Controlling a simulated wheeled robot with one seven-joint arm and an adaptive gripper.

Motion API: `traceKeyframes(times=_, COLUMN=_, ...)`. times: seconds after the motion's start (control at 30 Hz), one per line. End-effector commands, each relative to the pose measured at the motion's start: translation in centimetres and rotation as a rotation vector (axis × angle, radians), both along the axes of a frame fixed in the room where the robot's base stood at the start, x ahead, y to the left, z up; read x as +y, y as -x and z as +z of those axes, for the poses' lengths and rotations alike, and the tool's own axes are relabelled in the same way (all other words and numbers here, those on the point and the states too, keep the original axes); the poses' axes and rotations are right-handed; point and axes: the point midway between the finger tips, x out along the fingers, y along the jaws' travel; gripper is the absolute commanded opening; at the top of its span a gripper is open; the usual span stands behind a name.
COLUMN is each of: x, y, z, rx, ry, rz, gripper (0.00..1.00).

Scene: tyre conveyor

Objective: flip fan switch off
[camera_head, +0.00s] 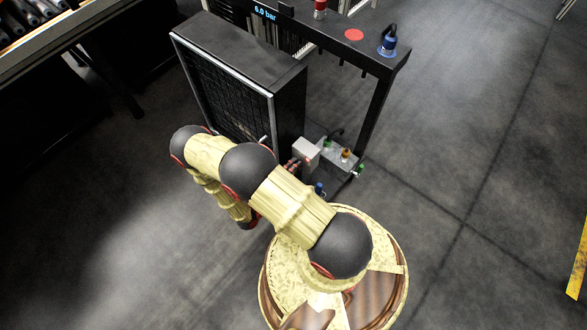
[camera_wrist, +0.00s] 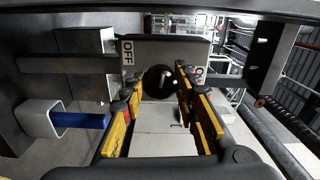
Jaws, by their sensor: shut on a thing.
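The fan switch (camera_wrist: 158,83) is a round black knob on a light grey box, which also shows in the head view (camera_head: 306,153). An OFF label (camera_wrist: 127,51) is on the left of the box face and an ON label (camera_wrist: 200,73) on the right, partly hidden by a finger. My gripper (camera_wrist: 160,90), with yellow and black fingers, is shut on the knob, one finger on each side. Which way the knob points is not clear. In the head view my arm hides most of the gripper.
A large dark cabinet (camera_head: 238,85) with a grille stands left of the switch box. A black frame (camera_head: 376,105) with a pressure readout rises behind. A blue part (camera_wrist: 80,120) in a light holder is at the left of the wrist view.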

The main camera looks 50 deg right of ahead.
Motion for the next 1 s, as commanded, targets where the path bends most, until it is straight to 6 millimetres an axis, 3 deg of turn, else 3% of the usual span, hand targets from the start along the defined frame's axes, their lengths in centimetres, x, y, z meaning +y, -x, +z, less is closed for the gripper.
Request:
traceKeyframes(times=0.4, x=0.04, y=-0.16, z=-0.14, rx=0.177, ry=0.012, rz=0.002, gripper=0.05)
traceKeyframes(times=0.93, x=0.04, y=-0.17, z=-0.15, rx=0.2, ry=0.013, rz=0.003, gripper=0.05)
traceKeyframes(times=0.97, x=0.05, y=-0.18, z=-0.15, rx=0.2, ry=0.013, rz=0.003, gripper=0.31)
traceKeyframes(times=1.0, x=0.04, y=-0.16, z=-0.15, rx=0.2, ry=0.013, rz=0.003, gripper=0.33)
